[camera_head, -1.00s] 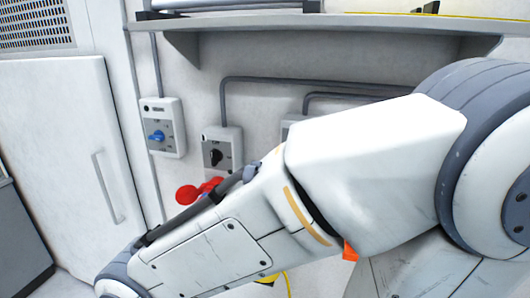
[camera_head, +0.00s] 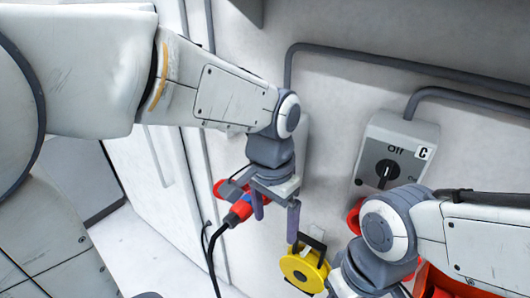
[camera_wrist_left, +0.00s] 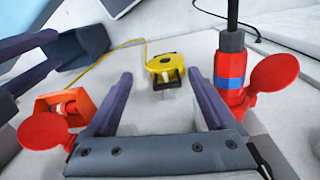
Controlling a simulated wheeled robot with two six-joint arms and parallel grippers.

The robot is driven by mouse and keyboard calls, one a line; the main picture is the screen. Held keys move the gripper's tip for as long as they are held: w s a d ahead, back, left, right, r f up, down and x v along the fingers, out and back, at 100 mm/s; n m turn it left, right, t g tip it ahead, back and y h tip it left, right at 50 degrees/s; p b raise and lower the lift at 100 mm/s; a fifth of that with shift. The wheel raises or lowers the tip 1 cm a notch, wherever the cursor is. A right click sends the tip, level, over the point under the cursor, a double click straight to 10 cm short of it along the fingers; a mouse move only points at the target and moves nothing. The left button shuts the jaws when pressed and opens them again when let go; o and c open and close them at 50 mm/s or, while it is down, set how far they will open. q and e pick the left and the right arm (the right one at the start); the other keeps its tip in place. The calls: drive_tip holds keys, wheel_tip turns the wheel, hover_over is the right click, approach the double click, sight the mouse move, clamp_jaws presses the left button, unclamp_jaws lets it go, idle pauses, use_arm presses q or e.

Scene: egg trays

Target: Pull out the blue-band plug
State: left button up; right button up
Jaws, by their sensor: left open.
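The blue-band plug (camera_head: 238,212) is red with a blue ring and sits in a red socket on the wall. A black cable hangs from it. In the left wrist view the plug (camera_wrist_left: 230,72) is on the right, outside the right-hand finger. My left gripper (camera_head: 275,215) is open and empty in front of the wall, just right of the plug. In the left wrist view it (camera_wrist_left: 162,98) shows two spread fingers with nothing between them. My right gripper (camera_head: 345,285) is at the lower middle, mostly cut off; its fingers are unclear.
A grey switch box (camera_head: 395,155) marked C is on the wall. A yellow reel (camera_head: 305,268) hangs below my left gripper. A red round cover (camera_wrist_left: 272,73) stands beside the plug. Another red cover (camera_wrist_left: 45,130) and an orange box (camera_wrist_left: 68,105) are at the left in the wrist view.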

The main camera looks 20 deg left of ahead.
use_arm(q)
drive_tip(key=n+p, duration=0.1)
approach(234, 213)
drive_tip(key=shift+y, duration=0.3)
drive_tip(key=w, duration=0.1)
drive_tip(key=w+d, duration=0.1)
drive_tip(key=w, duration=0.1)
drive_tip(key=w+d, duration=0.1)
drive_tip(key=w, duration=0.1)
drive_tip(key=shift+w+d+f, duration=0.1)
drive_tip(key=shift+d+f, duration=0.1)
drive_tip(key=shift+f, duration=0.2)
wheel_tip(234, 213, down, 10)
drive_tip(key=shift+f+p, duration=0.1)
drive_tip(key=shift+p, duration=0.65)
drive_tip(key=shift+c, duration=0.3)
clamp_jaws()
drive_tip(key=shift+s+a, duration=0.3)
drive_tip(key=shift+s, duration=0.45)
drive_tip(key=shift+s+a, duration=0.25)
drive_tip(key=shift+s, duration=0.55)
drive_tip(key=shift+s+a, duration=0.3)
drive_tip(key=shift+s, duration=0.45)
drive_tip(key=shift+s, duration=0.1)
